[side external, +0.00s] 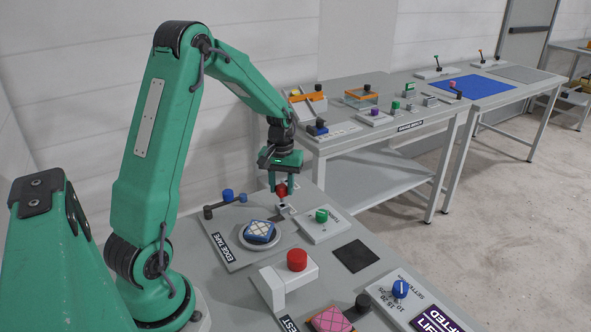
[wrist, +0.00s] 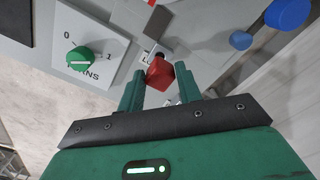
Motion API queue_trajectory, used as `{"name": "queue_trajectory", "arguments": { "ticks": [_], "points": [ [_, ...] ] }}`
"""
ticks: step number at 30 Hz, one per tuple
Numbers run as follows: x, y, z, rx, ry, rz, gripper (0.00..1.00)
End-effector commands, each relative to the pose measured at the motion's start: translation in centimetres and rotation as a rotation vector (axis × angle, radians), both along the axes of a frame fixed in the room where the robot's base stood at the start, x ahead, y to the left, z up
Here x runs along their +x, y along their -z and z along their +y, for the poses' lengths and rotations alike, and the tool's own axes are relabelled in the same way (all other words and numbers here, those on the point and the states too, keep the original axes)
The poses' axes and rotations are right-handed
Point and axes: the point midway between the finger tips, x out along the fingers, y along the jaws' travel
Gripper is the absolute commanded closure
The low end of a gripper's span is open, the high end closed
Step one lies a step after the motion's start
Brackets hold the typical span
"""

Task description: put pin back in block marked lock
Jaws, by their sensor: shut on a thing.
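My gripper (side external: 282,187) points down at the far end of the near bench and is shut on the red-headed pin (side external: 281,190). In the wrist view the red head (wrist: 159,73) sits between my two green fingertips (wrist: 160,88). A small pale block (side external: 284,208) stands right below the pin. In the wrist view this block (wrist: 150,54) shows just past the red head, with its lettering mostly hidden. The pin's lower end is too small and covered to tell whether it is in the block's hole or just above it.
A green knob (side external: 321,215) on a white plate stands close to the right of the block. A blue ball-ended lever (side external: 228,195) is on its left. A dish (side external: 260,243) with a blue patterned pad, a red button (side external: 297,260) and a dark mat (side external: 355,256) lie nearer.

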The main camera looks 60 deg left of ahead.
Motion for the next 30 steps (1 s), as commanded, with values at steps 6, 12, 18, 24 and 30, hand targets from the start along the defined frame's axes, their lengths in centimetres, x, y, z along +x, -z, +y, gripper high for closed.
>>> {"name": "queue_trajectory", "arguments": {
  "ticks": [6, 12, 18, 24, 30],
  "points": [
    [0.0, 0.0, 0.0, 0.000, 0.000, 0.000, 0.97],
    [0.0, 0.1, 0.0, 0.000, 0.000, 0.000, 0.97],
    [0.0, 0.4, 0.0, -0.001, 0.000, 0.001, 0.97],
    [0.0, 0.8, 0.0, 0.000, 0.000, 0.000, 0.97],
    [0.0, 1.1, 0.0, 0.000, 0.000, 0.000, 0.97]
  ]
}}
